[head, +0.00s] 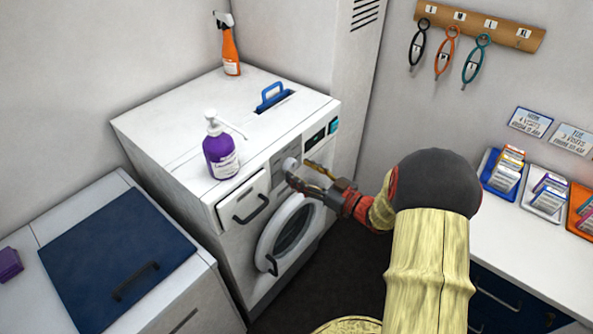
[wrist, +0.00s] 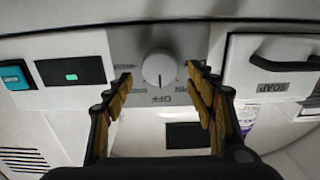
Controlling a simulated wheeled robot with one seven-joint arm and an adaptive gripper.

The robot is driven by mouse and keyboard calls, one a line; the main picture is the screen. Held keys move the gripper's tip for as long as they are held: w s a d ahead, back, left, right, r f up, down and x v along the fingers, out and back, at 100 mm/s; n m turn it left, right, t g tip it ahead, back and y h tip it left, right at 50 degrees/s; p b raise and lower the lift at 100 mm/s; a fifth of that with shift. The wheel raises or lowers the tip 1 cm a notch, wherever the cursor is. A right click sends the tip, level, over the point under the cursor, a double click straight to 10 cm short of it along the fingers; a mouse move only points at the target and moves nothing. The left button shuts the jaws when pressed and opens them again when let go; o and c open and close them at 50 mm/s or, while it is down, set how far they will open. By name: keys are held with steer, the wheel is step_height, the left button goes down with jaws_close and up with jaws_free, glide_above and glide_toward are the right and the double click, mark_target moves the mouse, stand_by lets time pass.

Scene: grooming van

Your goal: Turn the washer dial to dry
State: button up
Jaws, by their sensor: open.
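The washer (head: 180,140) is a white front-loader with a round door (head: 289,232). Its dial (wrist: 158,69) is a pale round knob on a grey panel; it also shows in the head view (head: 290,164). In the wrist view the panel appears upside down, with OFF printed just below the dial. A thin mark on the dial seems to face OFF, but it is small. Other labels beside the dial are too small to read and partly covered by the fingers. My gripper (wrist: 160,76) is open, one finger on each side of the dial; I cannot tell whether they touch it.
A soap drawer (wrist: 270,68) with a black handle is beside the panel. A small display (wrist: 70,72) and a teal button (wrist: 14,76) are on the other side. A purple pump bottle (head: 220,152) and an orange spray bottle (head: 229,50) stand on the washer. A counter (head: 510,240) is at right.

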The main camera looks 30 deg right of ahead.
steer(key=shift+x, duration=1.15)
steer(key=shift+c, duration=0.9)
steer(key=c, duration=1)
steer(key=shift+o, duration=0.2)
